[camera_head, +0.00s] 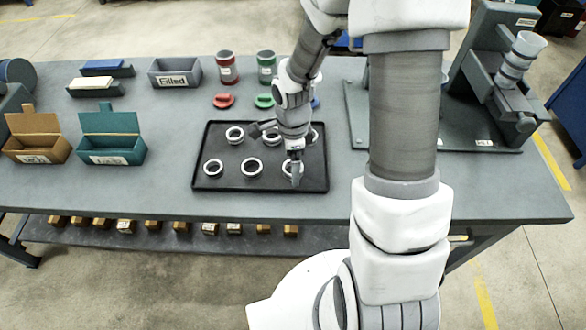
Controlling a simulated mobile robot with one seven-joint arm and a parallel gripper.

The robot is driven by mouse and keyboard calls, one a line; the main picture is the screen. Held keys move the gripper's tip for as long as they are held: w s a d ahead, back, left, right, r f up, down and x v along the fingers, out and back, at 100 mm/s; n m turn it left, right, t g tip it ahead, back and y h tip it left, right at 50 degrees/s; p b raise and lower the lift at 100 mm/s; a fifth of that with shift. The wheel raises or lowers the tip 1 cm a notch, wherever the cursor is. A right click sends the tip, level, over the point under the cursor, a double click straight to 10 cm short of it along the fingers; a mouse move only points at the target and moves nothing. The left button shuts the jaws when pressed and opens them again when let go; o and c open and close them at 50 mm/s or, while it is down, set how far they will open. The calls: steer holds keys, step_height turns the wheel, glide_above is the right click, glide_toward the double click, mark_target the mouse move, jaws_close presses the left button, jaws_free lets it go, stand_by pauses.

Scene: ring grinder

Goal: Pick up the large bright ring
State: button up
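Several pale rings lie in two rows on a black tray (260,186) in the middle of the table. The front row has a left ring (213,168), a middle ring (252,167) and a right ring (287,170). In the back row a ring (235,135) sits at left, and others are partly hidden by my arm. The rings look close in size and brightness, so I cannot tell which is the large bright one. My gripper (296,178) points down at the front right ring and partly covers it. Its finger opening and any contact with the ring are not clear.
Behind the tray are a red lid (223,100), a green lid (264,101), a red canister (227,68) and a green canister (266,66). A grey machine (470,110) stands at right. A brown box (36,138) and a teal box (111,136) stand at left.

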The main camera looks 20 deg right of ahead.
steer(key=shift+f, duration=0.1)
steer(key=c, duration=1.5)
steer(key=shift+c, duration=0.2)
